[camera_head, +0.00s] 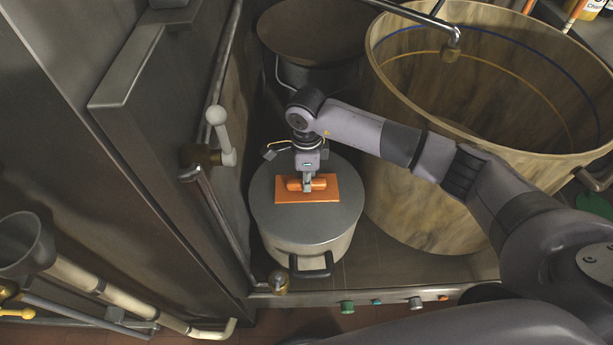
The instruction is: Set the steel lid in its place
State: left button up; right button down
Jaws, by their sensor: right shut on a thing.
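The steel lid (280,222) is a round grey disc over a pale metal pot (338,247) in the middle of the camera_head view. It covers the pot's mouth; I cannot tell whether any gap is left under its edge. On the lid is an orange square plate (330,194) with an orange roll-shaped grip (320,184). My right gripper (307,185) points down from above and is shut on this orange grip. The fingers hide the grip's middle. My left gripper is not in view.
A big wood-look tub (420,215) stands close on the right of the pot. A dark open vessel (315,45) is behind it. A metal pipe rail (225,225) and steel wall run along the left. Knobs (347,307) line the front edge.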

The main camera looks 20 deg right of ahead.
jog(key=shift+f, duration=0.35)
jog(key=c, duration=1.4)
grip_release()
jog(key=shift+o, duration=0.4)
jog(key=shift+o, duration=1.3)
jog(key=shift+r, duration=0.1)
jog(key=shift+r+p, duration=2.15)
jog(key=shift+r, duration=1.8)
